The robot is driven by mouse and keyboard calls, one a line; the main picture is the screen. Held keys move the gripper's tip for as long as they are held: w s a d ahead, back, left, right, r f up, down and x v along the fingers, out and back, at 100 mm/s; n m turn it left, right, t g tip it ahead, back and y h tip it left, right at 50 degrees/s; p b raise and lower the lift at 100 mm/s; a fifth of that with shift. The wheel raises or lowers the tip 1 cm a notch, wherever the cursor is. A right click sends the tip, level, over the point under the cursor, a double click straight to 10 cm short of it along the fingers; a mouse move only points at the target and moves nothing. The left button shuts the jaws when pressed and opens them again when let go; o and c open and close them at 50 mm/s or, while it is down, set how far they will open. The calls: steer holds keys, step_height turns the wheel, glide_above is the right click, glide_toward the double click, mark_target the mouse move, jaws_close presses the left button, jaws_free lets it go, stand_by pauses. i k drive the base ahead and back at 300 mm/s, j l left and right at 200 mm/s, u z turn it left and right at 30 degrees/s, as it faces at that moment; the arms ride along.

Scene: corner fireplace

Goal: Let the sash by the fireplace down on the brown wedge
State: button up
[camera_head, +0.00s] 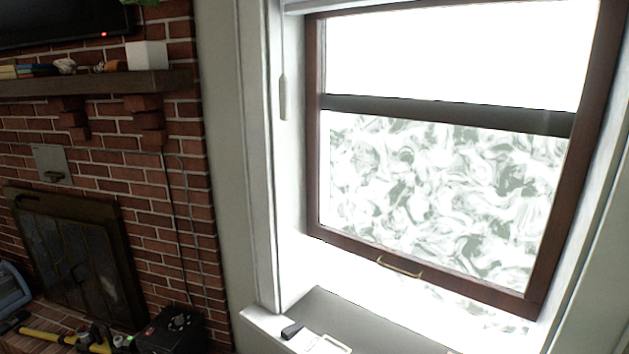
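The window sash (430,275) has a brown wooden frame and patterned glass in its lower part. It stands raised, with a bright gap between its bottom rail and the sill (375,320). A small brass-coloured handle (400,267) is on the bottom rail. A small dark block (292,330) lies on the left part of the sill, below and apart from the sash; its colour looks near black, and I cannot tell whether it is the brown wedge. My gripper is not in view.
A brick fireplace wall with a mantel shelf (100,84) and a dark fire screen (75,255) is at the left. A black box (172,332) and a yellow-handled tool (50,338) lie at lower left. A pale outlined object (328,346) is beside the dark block.

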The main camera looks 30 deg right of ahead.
mark_target(611, 17)
steer(key=z, duration=1.35)
